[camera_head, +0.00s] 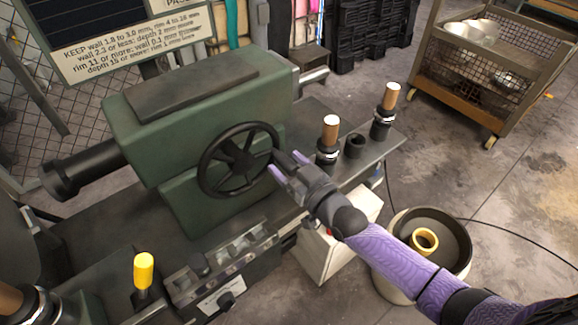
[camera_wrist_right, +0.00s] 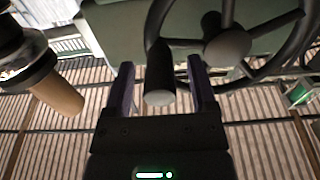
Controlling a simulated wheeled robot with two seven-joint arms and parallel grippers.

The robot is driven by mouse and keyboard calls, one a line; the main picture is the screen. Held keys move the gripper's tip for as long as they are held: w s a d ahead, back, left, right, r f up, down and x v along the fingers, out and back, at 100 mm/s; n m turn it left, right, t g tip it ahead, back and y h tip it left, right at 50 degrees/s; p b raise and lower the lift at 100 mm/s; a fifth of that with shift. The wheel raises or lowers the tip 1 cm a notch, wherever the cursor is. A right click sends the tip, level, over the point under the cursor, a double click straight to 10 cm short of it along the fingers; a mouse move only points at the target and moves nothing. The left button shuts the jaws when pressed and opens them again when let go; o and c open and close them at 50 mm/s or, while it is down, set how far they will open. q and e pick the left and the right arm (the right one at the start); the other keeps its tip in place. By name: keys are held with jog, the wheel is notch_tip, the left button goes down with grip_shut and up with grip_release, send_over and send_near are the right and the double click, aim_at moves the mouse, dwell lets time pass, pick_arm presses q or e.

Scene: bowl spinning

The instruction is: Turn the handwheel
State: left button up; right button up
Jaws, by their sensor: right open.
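The black spoked handwheel (camera_head: 238,160) stands on the front face of the green headstock (camera_head: 195,120) in the head view. Its rim, hub and spokes fill the upper right of the right wrist view (camera_wrist_right: 228,45). A dark cylindrical crank handle (camera_wrist_right: 160,75) sticks out from the wheel toward the wrist camera. My right gripper (camera_head: 287,164) is at the wheel's right side. It is open, with its purple-grey fingers on either side of the crank handle; gaps show beside the handle in the wrist view. My left gripper is not in view.
Tools with wooden ends (camera_head: 330,131) stand right of the wheel, one close by in the wrist view (camera_wrist_right: 55,90). A yellow-knobbed lever (camera_head: 144,270) rises at front left. A round bin (camera_head: 395,285) and wire cart (camera_head: 480,75) stand on the floor at right.

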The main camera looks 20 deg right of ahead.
jog(key=shift+c, duration=0.3)
grip_shut()
dwell(1.1)
